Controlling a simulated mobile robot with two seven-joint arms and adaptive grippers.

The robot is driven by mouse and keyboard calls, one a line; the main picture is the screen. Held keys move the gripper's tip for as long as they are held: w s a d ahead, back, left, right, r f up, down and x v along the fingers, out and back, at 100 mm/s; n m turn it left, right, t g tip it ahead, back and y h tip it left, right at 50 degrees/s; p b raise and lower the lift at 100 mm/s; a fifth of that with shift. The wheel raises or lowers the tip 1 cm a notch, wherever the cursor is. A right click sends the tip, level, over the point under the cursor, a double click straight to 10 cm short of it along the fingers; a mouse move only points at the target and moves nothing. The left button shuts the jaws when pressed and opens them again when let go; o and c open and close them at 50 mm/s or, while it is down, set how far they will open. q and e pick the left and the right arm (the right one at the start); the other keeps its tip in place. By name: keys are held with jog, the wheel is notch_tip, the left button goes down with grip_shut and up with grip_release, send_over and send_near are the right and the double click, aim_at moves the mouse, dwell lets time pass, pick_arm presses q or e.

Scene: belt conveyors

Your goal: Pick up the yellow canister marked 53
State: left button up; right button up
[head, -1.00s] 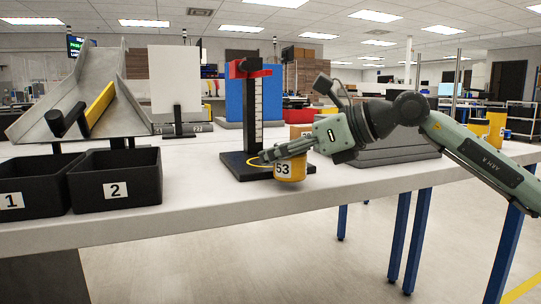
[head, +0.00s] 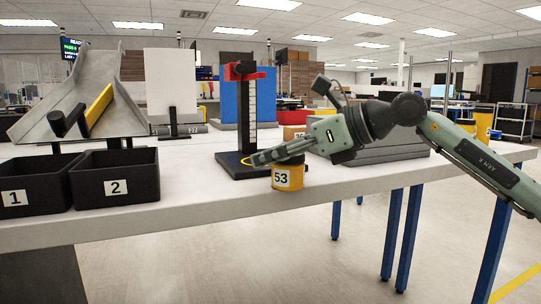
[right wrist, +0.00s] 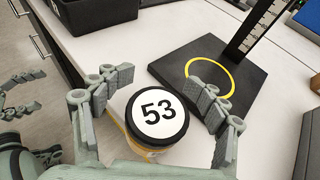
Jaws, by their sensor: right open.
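The yellow canister (head: 288,184) with a black lid and a white label marked 53 stands near the front edge of the white table in the head view. In the right wrist view its round lid (right wrist: 157,118) faces the camera, with the yellow side partly showing below. My right gripper (head: 258,160) reaches in from the right above the canister in the head view. In the right wrist view the right gripper (right wrist: 158,85) is open, with fingers on both sides of the lid. Contact cannot be told. My left gripper does not show in the head view.
A black stand (head: 243,120) with a yellow ring on its base is just behind the canister. Black bins marked 1 (head: 30,186) and 2 (head: 116,178) are at left, below a metal chute (head: 75,85). The white table's front edge (head: 200,215) is close.

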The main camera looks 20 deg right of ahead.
jog(key=shift+d, duration=0.1)
jog(key=v, duration=1.2)
